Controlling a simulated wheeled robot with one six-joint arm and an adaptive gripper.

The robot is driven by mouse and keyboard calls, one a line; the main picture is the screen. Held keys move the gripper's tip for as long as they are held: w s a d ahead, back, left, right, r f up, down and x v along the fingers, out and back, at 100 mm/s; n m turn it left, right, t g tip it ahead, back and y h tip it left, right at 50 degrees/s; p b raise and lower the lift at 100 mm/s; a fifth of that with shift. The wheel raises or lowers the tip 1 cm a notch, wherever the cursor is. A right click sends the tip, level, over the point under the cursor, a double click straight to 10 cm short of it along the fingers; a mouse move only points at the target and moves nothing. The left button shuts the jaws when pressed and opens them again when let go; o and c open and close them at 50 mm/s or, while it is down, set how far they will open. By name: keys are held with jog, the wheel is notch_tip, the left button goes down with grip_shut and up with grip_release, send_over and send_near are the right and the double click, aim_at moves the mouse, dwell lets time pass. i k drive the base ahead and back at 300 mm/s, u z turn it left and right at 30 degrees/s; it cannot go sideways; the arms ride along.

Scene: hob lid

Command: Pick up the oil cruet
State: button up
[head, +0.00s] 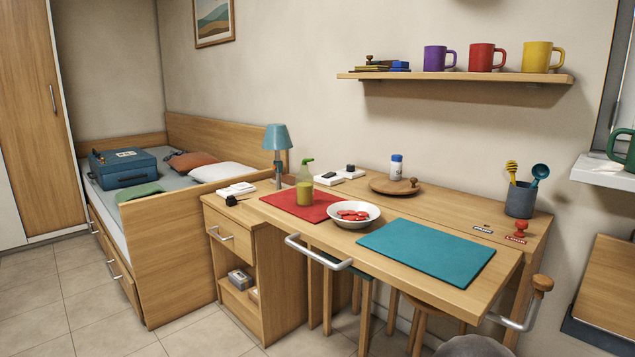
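The oil cruet (305,191) is a clear bottle with yellow-green oil low in it and a green spout on top. It stands upright at the desk's left part, by the red mat (285,204), and nothing touches its sides that I can see. The white bowl (342,222) with red pieces stands to its right and nearer. My gripper does not show in the head view. A grey rounded shape cut off at the bottom edge cannot be made out.
A teal mat (424,250) lies bare on the right. A metal handle (318,255) juts from the desk's front.

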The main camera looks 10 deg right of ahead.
aim_at(304, 181)
jog(key=u, duration=0.45)
jog(key=i, duration=0.85)
jog(key=u, duration=0.65)
